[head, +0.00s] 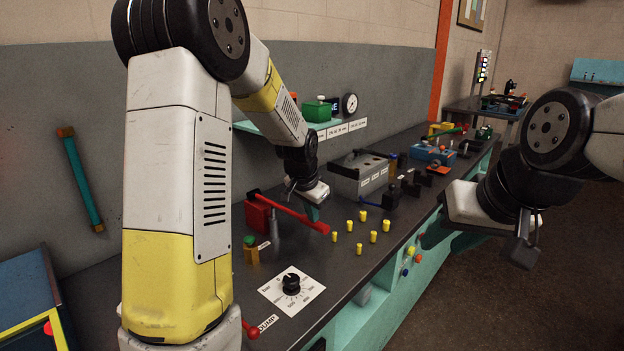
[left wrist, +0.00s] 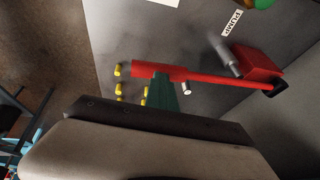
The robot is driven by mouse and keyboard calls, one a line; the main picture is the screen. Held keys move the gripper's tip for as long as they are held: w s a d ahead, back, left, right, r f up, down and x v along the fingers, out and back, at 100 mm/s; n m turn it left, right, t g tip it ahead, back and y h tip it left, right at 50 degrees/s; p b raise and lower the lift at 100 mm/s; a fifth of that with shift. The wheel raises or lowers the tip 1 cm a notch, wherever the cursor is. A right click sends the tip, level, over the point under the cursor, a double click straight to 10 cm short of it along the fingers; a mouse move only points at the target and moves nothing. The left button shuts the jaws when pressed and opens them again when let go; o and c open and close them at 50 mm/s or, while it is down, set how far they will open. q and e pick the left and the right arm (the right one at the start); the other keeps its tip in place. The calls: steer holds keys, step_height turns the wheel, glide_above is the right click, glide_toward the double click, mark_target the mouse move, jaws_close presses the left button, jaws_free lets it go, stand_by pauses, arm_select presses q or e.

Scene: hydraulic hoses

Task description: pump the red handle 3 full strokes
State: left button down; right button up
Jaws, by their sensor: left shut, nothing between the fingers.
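The red pump handle (head: 300,215) reaches out from a red pump block (head: 258,214) on the dark bench and slopes slightly down toward its free end. A grey cylinder stands beside the block. My left gripper (head: 312,212) is shut and empty, its greenish fingertips at the handle near its free end. In the left wrist view the handle (left wrist: 215,79) crosses in front of the shut fingers (left wrist: 162,90); I cannot tell whether they touch it. My right gripper (head: 522,250) hangs at the right, off the bench edge; its fingers are too unclear to judge.
Several yellow pegs (head: 373,237) stand on the bench right of the handle. A dial on a white plate (head: 292,287) and a green-topped brass part (head: 251,250) are nearer. A grey box (head: 358,177) stands behind. A teal shelf (head: 250,126) runs along the wall.

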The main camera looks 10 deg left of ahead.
arm_select(q)
steer(key=f, duration=0.4)
steer(key=shift+s+d+f, duration=0.2)
steer(key=shift+f, duration=0.1)
steer(key=shift+s+f, duration=0.25)
steer(key=shift+f, duration=0.15)
steer(key=shift+r, duration=0.1)
glide_toward(314, 228)
step_height(314, 228, up, 3)
steer(key=s+d, duration=0.1)
steer(key=s, duration=0.1)
steer(key=shift+d+r, duration=0.25)
steer(key=shift+w+a, duration=0.1)
